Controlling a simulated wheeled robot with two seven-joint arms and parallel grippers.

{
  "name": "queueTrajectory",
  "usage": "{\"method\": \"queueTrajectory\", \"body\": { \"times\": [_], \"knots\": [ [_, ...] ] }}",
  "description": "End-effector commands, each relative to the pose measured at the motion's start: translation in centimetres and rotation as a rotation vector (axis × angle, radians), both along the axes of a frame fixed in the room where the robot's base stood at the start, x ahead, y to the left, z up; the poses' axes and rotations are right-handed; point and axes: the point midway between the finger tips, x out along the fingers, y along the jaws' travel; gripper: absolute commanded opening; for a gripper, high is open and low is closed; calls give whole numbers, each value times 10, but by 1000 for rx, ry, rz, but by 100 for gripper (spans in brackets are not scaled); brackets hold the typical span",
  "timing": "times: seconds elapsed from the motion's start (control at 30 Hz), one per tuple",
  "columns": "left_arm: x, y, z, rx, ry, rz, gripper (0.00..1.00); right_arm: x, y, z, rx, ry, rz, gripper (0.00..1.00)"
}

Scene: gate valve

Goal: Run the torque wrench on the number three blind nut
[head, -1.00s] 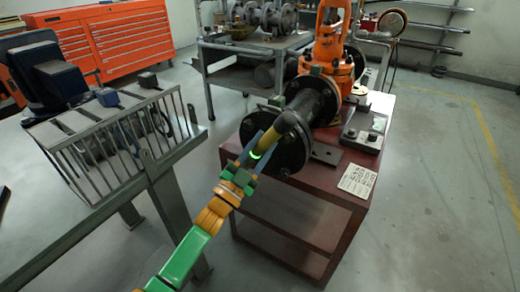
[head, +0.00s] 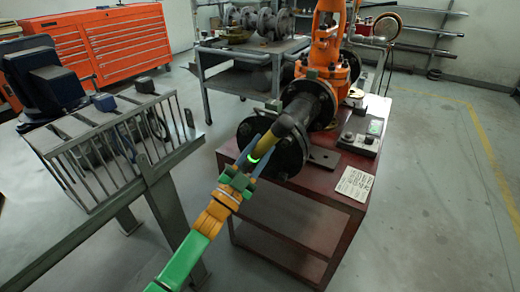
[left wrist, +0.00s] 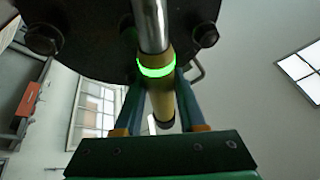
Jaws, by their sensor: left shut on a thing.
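My left gripper (head: 256,160) is shut on the torque wrench (head: 287,127), a dark and yellow tool with a glowing green ring. The wrench also shows in the left wrist view (left wrist: 156,72), where its bright metal shaft runs up across the flange face. The dark round blind flange (head: 291,158) closes the near end of the valve pipe. In the left wrist view, nuts show on the flange rim at left (left wrist: 42,38) and right (left wrist: 205,35). I cannot tell which nut is number three, or whether the wrench's far end touches one. My right gripper is out of view.
The valve lies on a dark red stand (head: 320,182) with a white label card (head: 355,183) and a small control box (head: 360,142). An orange actuator (head: 328,60) rises behind. Floor at right is clear.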

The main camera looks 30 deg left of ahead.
Motion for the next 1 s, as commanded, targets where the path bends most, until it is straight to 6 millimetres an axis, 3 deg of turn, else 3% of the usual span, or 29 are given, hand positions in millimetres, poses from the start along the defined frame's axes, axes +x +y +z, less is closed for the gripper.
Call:
{"method": "queueTrajectory", "body": {
  "times": [1.0],
  "knots": [
    [6, -1, 2, -1, -7, -1, 0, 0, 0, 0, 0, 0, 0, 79]
  ]
}}
